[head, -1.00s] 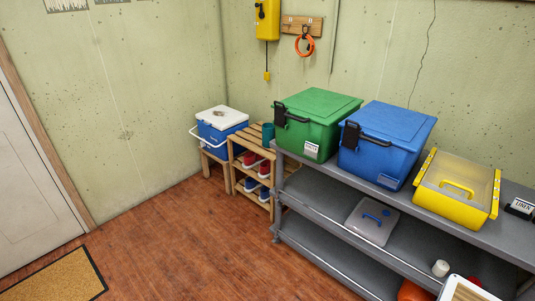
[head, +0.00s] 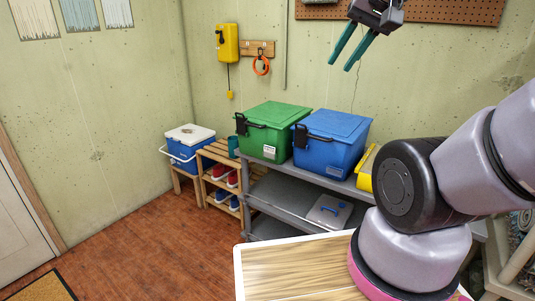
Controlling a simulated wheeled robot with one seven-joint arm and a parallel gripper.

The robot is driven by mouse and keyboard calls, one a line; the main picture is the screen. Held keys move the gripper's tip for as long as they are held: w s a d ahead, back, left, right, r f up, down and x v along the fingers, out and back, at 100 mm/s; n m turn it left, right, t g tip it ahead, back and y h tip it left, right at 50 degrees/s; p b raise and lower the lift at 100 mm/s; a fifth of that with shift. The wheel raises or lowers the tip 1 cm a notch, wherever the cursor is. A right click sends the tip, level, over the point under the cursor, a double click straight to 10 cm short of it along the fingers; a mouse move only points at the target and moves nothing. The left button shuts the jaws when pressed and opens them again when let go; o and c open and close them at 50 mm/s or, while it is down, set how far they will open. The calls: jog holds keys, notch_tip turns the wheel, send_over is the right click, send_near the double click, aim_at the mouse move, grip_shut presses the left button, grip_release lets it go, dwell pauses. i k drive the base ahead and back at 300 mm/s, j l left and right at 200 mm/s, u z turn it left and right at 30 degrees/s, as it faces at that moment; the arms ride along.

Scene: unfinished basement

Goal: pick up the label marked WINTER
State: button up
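A small white label (head: 269,152) sits on the front of the green lidded bin (head: 255,139), on the grey shelf unit. Its lettering is too small to read now. Another small label (head: 335,172) is low on the front of the blue lidded bin (head: 313,153); its print is not legible either. I cannot tell which label is marked WINTER. My gripper (head: 339,66) is high at the upper right, its two teal fingers apart with nothing between them. In the picture it is above the blue bin, well apart from both bins.
My arm covers the right side, hiding most of a yellow bin (head: 366,170) and the shelf's right end. A wood-topped surface (head: 290,268) is in front. A clear lidded box (head: 328,212) lies on the lower shelf. A cooler (head: 188,148) and shoe rack stand left.

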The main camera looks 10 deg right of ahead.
aim_at(269, 149)
jog(key=i+z, duration=0.25)
jog(key=i, duration=0.15)
jog(key=i+j+z, duration=0.55)
jog(key=i, duration=0.2)
jog(key=l, duration=0.1)
